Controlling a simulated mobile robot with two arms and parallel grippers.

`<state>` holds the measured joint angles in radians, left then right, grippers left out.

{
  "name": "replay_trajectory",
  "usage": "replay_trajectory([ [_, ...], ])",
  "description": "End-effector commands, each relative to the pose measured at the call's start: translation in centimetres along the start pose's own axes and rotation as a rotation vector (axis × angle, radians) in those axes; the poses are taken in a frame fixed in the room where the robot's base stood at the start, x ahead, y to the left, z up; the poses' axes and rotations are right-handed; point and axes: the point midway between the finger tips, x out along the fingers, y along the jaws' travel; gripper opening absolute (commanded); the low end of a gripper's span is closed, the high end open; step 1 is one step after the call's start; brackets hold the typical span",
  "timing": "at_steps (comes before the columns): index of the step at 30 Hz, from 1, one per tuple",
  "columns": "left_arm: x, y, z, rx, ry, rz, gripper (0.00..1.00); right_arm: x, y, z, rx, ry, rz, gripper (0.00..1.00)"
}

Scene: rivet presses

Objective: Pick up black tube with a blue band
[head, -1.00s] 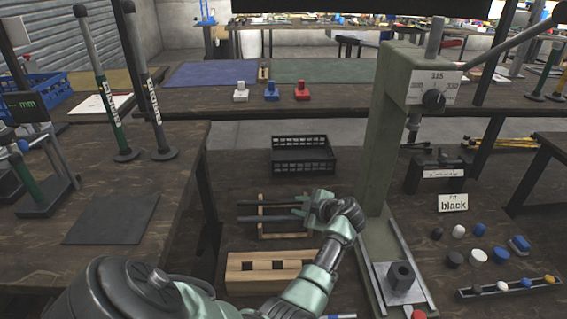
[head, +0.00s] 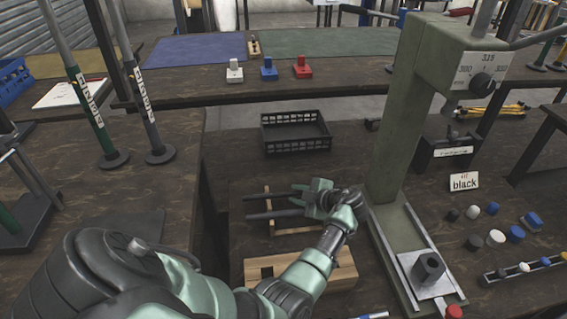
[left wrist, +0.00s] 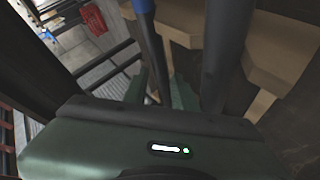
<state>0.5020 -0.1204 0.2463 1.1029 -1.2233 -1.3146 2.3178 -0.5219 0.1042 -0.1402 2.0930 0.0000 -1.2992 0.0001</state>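A wooden rack (head: 268,212) holds two dark tubes lying across it, their ends sticking out to the left. The black tube with a blue band (left wrist: 153,45) is in the left wrist view, its blue band at the top edge; I cannot tell the band in the head view. My left gripper (head: 299,194) is at the right side of the rack. Its green fingers, also in the left wrist view (left wrist: 160,92), are apart, one on either side of the banded tube. A second dark tube (left wrist: 222,50) runs just right of them. My right gripper is not in view.
A wooden block with holes (head: 262,268) lies in front of the rack. A black crate (head: 296,132) stands behind it. A tall green press (head: 395,150) rises close on the right, with several caps (head: 497,237) beyond. Two upright posts (head: 140,95) stand left.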

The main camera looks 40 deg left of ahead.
Motion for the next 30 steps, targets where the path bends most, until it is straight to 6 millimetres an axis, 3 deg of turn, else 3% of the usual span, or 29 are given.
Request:
replay_trajectory([
  [8,-0.15,-0.2,0.16,-0.001,0.0,0.0,0.27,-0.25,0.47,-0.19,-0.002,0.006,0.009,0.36],
  [9,-0.15,-0.19,0.16,-0.001,0.0,0.0,0.24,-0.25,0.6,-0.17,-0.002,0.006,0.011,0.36],
  [12,-0.14,-0.19,0.16,-0.001,0.0,0.0,0.0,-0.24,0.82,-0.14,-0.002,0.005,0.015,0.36],
  [30,-0.45,0.23,-0.18,0.0,-0.001,-0.001,0.0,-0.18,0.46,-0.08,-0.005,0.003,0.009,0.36],
])
